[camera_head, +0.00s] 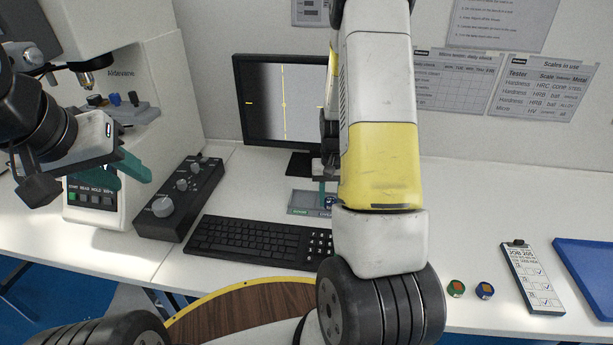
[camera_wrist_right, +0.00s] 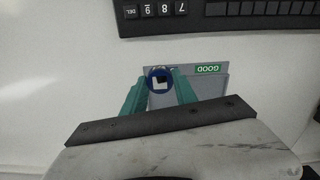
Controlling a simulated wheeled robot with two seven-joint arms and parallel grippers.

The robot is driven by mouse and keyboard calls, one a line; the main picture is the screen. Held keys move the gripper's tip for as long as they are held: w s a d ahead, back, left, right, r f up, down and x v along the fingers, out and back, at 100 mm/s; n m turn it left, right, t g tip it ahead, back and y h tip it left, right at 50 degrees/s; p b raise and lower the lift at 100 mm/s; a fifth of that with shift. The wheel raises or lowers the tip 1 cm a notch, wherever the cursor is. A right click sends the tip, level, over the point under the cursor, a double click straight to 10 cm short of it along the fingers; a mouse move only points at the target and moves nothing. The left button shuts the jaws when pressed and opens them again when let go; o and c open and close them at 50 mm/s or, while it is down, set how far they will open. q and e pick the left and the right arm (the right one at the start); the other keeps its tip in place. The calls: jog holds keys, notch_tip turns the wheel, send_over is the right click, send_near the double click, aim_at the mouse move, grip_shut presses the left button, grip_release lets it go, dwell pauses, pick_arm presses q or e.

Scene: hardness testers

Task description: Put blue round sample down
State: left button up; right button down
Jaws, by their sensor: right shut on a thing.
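The blue round sample (camera_wrist_right: 160,82) has a blue rim and a black and white top in the right wrist view. My right gripper (camera_wrist_right: 161,88) is shut on it, with one green finger on each side. The sample is over the grey tray labelled GOOD (camera_wrist_right: 212,84); I cannot tell whether it touches the tray. In the head view the tray (camera_head: 300,203) lies behind the keyboard, and my right arm hides much of this area. My left gripper (camera_head: 115,178) is open and empty in front of the tester at the left.
The white tester (camera_head: 150,75) has small coloured parts on its stage. A control box (camera_head: 180,198) and keyboard (camera_head: 258,240) lie in front of the monitor (camera_head: 270,100). Two round samples (camera_head: 456,288) (camera_head: 485,290), a checklist (camera_head: 532,278) and a blue tray (camera_head: 590,270) are at right.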

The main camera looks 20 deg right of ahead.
jog(key=w, duration=0.5)
jog(key=w+d, duration=0.1)
jog(key=w, duration=0.2)
jog(key=shift+w+f, duration=0.1)
jog(key=shift+f, duration=0.3)
jog(key=shift+w+d+f, duration=0.1)
jog(key=shift+w+f, duration=0.05)
jog(key=shift+f, duration=0.15)
notch_tip(320, 180, down, 3)
